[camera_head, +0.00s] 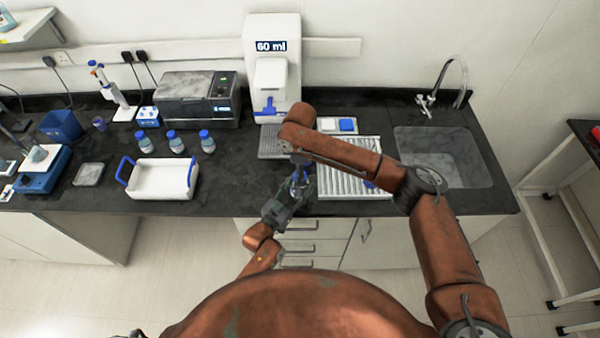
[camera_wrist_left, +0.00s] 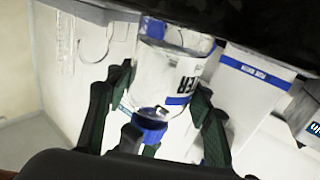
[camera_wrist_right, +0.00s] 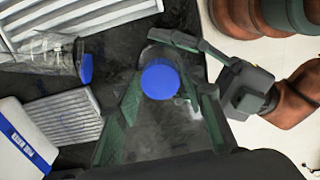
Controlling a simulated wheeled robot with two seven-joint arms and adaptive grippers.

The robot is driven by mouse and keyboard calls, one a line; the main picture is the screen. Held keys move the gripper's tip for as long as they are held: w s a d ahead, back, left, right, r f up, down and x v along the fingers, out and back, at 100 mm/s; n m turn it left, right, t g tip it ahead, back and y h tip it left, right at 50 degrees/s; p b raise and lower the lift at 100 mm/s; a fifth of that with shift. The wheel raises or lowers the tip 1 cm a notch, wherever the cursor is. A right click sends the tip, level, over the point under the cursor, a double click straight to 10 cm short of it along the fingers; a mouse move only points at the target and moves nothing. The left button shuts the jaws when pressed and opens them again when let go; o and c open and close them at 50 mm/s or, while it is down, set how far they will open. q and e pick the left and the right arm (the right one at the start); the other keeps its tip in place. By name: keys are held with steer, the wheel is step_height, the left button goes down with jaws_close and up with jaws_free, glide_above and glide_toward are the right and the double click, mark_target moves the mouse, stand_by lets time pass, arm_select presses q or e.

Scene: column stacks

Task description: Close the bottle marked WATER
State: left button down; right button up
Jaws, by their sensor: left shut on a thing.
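My left gripper (camera_wrist_left: 160,95) is shut on a clear bottle (camera_wrist_left: 165,70). In the right wrist view the cap (camera_wrist_right: 160,80) is seen from above. My right gripper (camera_wrist_right: 170,95) is open, with its fingers spread on both sides of the cap and apart from it. In the head view, my left gripper (camera_head: 290,195) is at the counter's front and my right forearm partly hides the meeting place.
A ribbed white rack (camera_head: 335,183) lies beside the grippers, with another clear blue-capped bottle (camera_wrist_right: 45,55) near it. The dispenser (camera_head: 272,70) reads "60 ml". Three blue-capped bottles (camera_head: 172,141) stand behind a white tray (camera_head: 160,180). A sink (camera_head: 440,155) is at right.

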steer(key=c, duration=0.8)
steer(key=o, duration=1.4)
steer(key=shift+c, duration=0.2)
steer(key=shift+r, duration=0.1)
step_height(320, 180, up, 12)
